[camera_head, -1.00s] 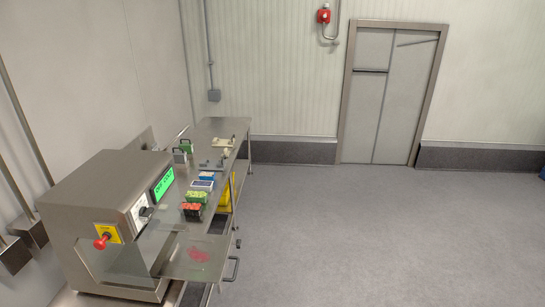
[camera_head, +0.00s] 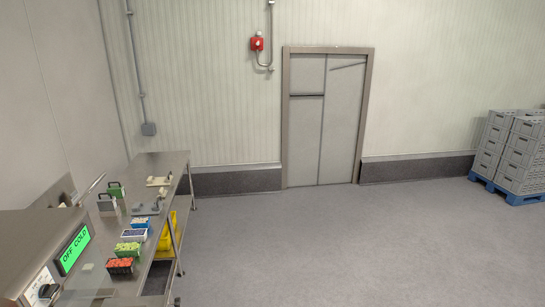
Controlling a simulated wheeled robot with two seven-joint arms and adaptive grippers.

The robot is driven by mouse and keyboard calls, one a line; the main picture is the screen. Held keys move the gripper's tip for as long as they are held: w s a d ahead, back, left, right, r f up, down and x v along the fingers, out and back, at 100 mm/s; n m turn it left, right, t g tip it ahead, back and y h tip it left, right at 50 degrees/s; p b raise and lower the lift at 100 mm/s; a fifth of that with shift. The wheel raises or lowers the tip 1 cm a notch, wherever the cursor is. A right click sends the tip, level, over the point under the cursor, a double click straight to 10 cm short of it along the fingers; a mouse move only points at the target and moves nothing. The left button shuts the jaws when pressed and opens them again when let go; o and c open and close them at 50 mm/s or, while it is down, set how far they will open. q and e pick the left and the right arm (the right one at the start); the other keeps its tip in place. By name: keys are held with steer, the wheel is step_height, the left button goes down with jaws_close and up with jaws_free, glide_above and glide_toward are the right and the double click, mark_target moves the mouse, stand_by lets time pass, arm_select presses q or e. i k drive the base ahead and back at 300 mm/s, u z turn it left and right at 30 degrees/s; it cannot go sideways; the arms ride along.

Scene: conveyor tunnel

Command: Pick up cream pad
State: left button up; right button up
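A small cream-coloured item (camera_head: 158,181), which may be the cream pad, lies near the far end of the steel table (camera_head: 168,161) at the left. Its shape is too small to make out clearly. A grey item (camera_head: 146,208) lies nearer to me on the same table. A green pad-like piece (camera_head: 116,189) and a grey one (camera_head: 106,203), each with a dark handle on top, stand at the table's left side. Neither of my grippers shows in the head view.
Small boxes of red (camera_head: 119,265), green (camera_head: 127,248) and blue (camera_head: 140,222) goods line the table. A steel machine (camera_head: 30,235) reading "OFF COLD" stands at the near left. Grey crates (camera_head: 510,150) sit on a blue pallet (camera_head: 505,190) at right. The middle floor is clear.

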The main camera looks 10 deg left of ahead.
mark_target(162, 192)
steer(key=u, duration=0.15)
steer(key=i, duration=1.95)
steer(key=u, duration=0.6)
steer(key=i, duration=1.9)
steer(key=u, duration=1.55)
steer(key=i, duration=1.4)
steer(key=u, duration=0.75)
